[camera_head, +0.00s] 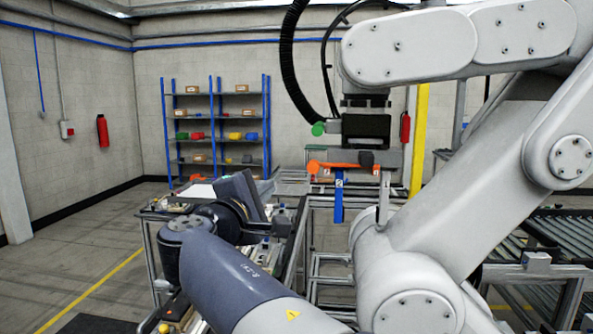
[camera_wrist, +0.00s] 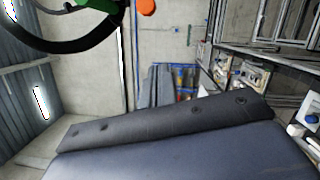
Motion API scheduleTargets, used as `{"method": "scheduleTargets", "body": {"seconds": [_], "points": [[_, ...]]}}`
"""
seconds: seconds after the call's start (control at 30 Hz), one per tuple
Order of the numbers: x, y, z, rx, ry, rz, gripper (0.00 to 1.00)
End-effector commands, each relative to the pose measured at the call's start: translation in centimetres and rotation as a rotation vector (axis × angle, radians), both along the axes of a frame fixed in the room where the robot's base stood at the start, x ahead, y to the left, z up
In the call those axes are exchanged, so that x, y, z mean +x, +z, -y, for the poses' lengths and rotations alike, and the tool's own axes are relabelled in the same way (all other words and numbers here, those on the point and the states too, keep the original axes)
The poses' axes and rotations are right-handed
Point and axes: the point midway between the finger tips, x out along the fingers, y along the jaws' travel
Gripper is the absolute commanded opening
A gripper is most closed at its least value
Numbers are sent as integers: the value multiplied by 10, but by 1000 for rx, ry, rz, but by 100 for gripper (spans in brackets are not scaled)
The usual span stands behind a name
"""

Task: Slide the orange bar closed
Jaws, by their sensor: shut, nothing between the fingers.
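The orange bar (camera_head: 345,166) lies level, its round orange end knob (camera_head: 313,167) pointing left. A dark block sits over its right part. In the wrist view the orange knob (camera_wrist: 146,6) shows at the top edge, apart from my gripper. My gripper (camera_head: 240,182), with flat dark grey fingers, is left of the knob and slightly lower in the head view, with a gap between. In the wrist view my gripper (camera_wrist: 165,118) fills the lower part. It is shut and empty. The bar's far end is hidden.
A green knob (camera_head: 318,129) sits above the orange one, beside a black block (camera_head: 366,128). A blue upright plate (camera_head: 338,203) hangs below the bar. A workbench (camera_head: 150,215) stands under my gripper. A blue shelf (camera_head: 215,120) is far behind.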

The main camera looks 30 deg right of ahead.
Motion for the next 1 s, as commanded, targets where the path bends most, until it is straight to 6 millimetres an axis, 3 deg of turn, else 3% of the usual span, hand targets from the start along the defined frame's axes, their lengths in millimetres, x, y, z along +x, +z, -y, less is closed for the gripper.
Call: {"method": "scheduleTargets", "body": {"seconds": [0.3, 0.6, 1.0], "points": [[41, 7, 46, -1, -5, -3, 0], [19, 17, 72, 0, -1, 0, 0], [17, 16, 75, -1, 1, -1, 0]]}}
